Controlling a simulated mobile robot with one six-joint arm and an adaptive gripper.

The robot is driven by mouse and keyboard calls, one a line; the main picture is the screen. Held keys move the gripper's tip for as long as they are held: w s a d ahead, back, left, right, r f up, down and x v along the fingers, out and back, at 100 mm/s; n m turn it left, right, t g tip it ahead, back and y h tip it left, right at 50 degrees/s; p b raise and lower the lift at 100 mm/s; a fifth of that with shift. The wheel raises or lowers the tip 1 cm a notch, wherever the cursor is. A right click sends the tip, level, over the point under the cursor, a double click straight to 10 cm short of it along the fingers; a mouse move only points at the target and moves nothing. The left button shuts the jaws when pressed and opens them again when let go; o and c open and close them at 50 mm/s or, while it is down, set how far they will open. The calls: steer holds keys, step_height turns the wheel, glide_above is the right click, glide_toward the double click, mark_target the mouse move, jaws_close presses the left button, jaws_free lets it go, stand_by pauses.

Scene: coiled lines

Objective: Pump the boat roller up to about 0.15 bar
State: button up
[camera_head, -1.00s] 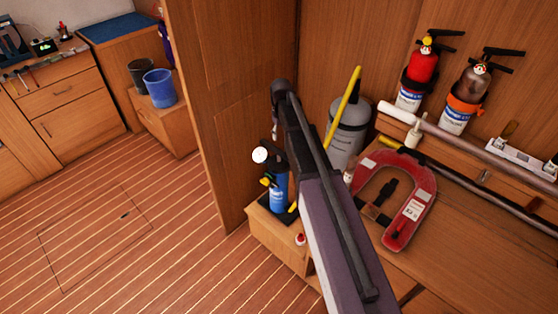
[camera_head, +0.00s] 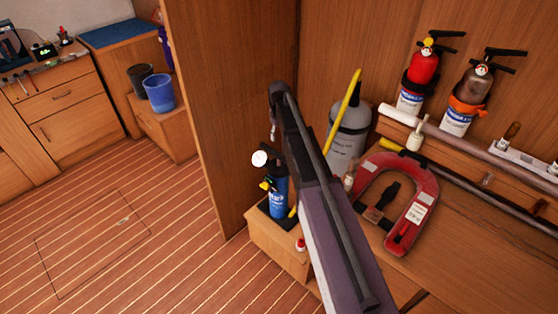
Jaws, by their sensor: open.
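A blue cylinder (camera_head: 278,198) with black fittings stands upright on a low wooden ledge, beside the wooden partition. A round white-faced gauge (camera_head: 260,158) sits at its top left; its reading is too small to tell. I cannot tell whether this is the pump. No boat roller can be made out. My own arm crosses the middle of the picture and covers part of the ledge. I cannot make out my gripper; its fingers do not show.
A grey cylinder (camera_head: 348,135) stands behind my arm, with a yellow bar before it. A red horseshoe-shaped piece (camera_head: 425,190) lies on the right bench. Fire extinguishers (camera_head: 424,68) hang on the right wall. A blue bucket (camera_head: 159,93) stands back left. The striped floor is clear.

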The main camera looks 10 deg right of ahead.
mark_target(279, 153)
steer(key=shift+f+b, duration=6.3)
steer(key=shift+f, duration=0.2)
jaws_close()
